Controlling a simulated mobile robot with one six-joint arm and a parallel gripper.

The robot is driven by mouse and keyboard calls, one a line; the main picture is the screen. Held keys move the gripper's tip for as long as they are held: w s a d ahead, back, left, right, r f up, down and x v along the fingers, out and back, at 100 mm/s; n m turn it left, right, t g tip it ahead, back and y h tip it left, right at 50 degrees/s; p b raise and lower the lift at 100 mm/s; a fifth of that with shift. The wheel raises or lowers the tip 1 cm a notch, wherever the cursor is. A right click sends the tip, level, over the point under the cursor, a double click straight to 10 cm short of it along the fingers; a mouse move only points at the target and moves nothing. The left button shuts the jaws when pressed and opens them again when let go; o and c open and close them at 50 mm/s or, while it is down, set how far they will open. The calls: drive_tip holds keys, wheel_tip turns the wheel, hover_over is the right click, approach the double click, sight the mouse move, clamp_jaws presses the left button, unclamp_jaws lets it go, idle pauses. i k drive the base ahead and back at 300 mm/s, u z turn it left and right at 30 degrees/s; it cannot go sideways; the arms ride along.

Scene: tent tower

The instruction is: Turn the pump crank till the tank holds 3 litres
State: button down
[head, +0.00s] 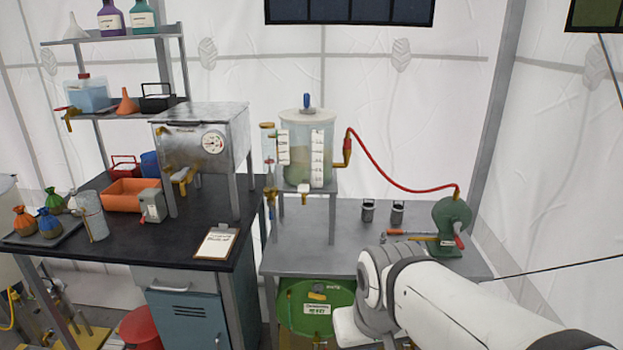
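The clear tank (305,135) stands on a grey stand at the back of the metal table. It has white scale strips on its front and a cloudy greenish content; I cannot read the level against the marks. A red hose (395,180) runs from its right side to the green pump (452,218) on the table's right side. The pump's crank appears at its front, with a red grip (459,241) hanging low. My white arm reaches in from the lower right, in front of the table and below the pump. My gripper is not visible.
Two small metal cups (368,210) and some thin tools stand or lie left of the pump. A green drum (310,308) sits under the metal table (345,235). The dark bench (180,245) at left holds a metal box with a gauge (213,142), an orange tray and a clipboard.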

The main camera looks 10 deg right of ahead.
sight(457, 224)
drive_tip(key=z, duration=0.45)
drive_tip(key=i, duration=1)
drive_tip(key=u, duration=0.35)
drive_tip(key=k, duration=1)
drive_tip(key=z, duration=0.65)
drive_tip(key=i, duration=1)
drive_tip(key=z, duration=0.05)
